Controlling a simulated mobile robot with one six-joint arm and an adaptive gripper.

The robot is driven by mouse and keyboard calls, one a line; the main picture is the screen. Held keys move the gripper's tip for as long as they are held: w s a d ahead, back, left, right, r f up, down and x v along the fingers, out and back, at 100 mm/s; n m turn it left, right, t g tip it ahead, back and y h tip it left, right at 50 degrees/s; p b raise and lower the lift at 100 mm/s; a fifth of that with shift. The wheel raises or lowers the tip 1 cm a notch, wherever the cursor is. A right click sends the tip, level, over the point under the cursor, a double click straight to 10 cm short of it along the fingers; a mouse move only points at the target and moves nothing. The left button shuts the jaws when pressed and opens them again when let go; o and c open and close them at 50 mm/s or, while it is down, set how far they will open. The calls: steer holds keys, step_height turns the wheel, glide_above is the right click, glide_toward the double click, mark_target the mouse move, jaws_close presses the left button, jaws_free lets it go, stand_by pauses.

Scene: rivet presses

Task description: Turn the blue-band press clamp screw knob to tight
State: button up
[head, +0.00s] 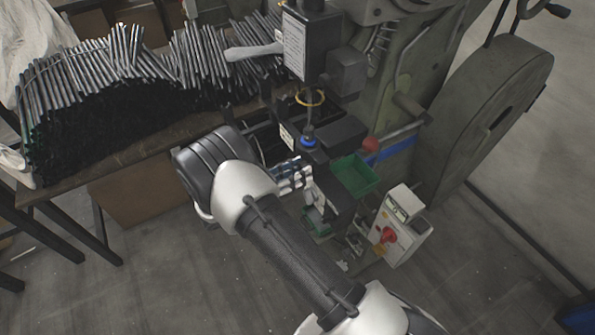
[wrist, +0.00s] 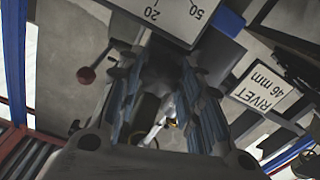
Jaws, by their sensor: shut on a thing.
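The press (head: 400,90) is a grey-green machine with a blue band (head: 396,150) low on its body. My gripper (head: 300,176) is at the front of its tooling, low and left of the green tray. In the wrist view, the ribbed blue-grey fingers of my gripper (wrist: 160,75) are shut on a dark grey part between them, which I take for the clamp screw knob (wrist: 165,68). The fingers hide much of it, and its turn position cannot be read. A white scale plate (wrist: 175,12) marked 20 and 50 is just beyond the fingertips.
A green tray (head: 354,175) and a white control box with a red switch (head: 389,235) stand to the right. A RIVET 46 mm label (wrist: 264,88) is to the right. Dark rods (head: 90,80) are piled on the left table.

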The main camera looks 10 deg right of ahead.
stand_by(0.3)
steer(key=o, duration=1.1)
steer(key=shift+c, duration=0.2)
steer(key=v, duration=1.2)
steer(key=shift+r, duration=0.15)
